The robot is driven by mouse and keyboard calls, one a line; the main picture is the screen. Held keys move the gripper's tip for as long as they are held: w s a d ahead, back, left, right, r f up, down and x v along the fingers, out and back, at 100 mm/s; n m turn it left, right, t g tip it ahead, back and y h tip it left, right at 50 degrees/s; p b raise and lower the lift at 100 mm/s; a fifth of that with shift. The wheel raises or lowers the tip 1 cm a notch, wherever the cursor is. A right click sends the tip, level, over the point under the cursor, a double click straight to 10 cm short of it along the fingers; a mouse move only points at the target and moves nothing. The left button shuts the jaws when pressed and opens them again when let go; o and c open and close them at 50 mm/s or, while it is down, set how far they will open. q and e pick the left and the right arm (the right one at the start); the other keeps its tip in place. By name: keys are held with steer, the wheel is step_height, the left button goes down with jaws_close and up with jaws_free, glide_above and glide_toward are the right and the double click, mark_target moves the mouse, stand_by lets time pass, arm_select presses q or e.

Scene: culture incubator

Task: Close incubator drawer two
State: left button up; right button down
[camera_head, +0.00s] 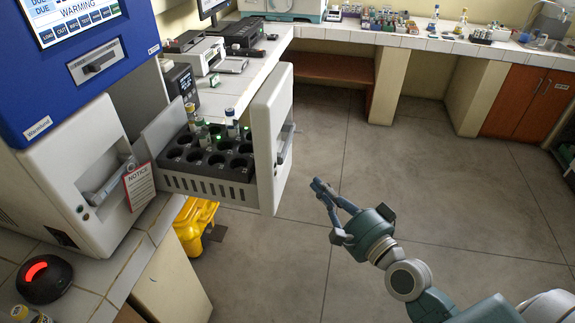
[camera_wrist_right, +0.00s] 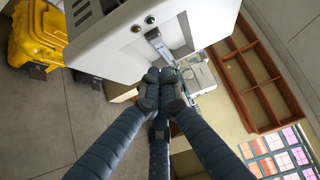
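The incubator (camera_head: 75,125), blue above and white below, stands at the left in the head view. A drawer with a white front (camera_head: 263,150) is pulled out from it. A black rack (camera_head: 212,160) in the drawer has round holes and holds several vials. The drawer's handle (camera_head: 286,143) is on the outer face of its front. My right gripper (camera_head: 320,188) is to the right of the drawer front and apart from it. In the right wrist view, its fingertips (camera_wrist_right: 161,88) are together with nothing between them, below the drawer handle (camera_wrist_right: 160,46). My left gripper is out of view.
Another white front with a handle (camera_head: 107,183) and a notice card (camera_head: 139,186) is flush on the incubator. A yellow bin (camera_head: 194,222) stands below the open drawer. Benches with lab equipment line the back. The grey floor (camera_head: 420,180) around my right arm is clear.

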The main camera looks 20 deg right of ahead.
steer(key=w+a+p, duration=0.3)
steer(key=w+a, duration=0.1)
steer(key=w, duration=0.4)
steer(key=shift+w+a, duration=0.3)
steer(key=shift+w, duration=0.05)
steer(key=shift+w+a, duration=0.1)
steer(key=shift+w, duration=0.05)
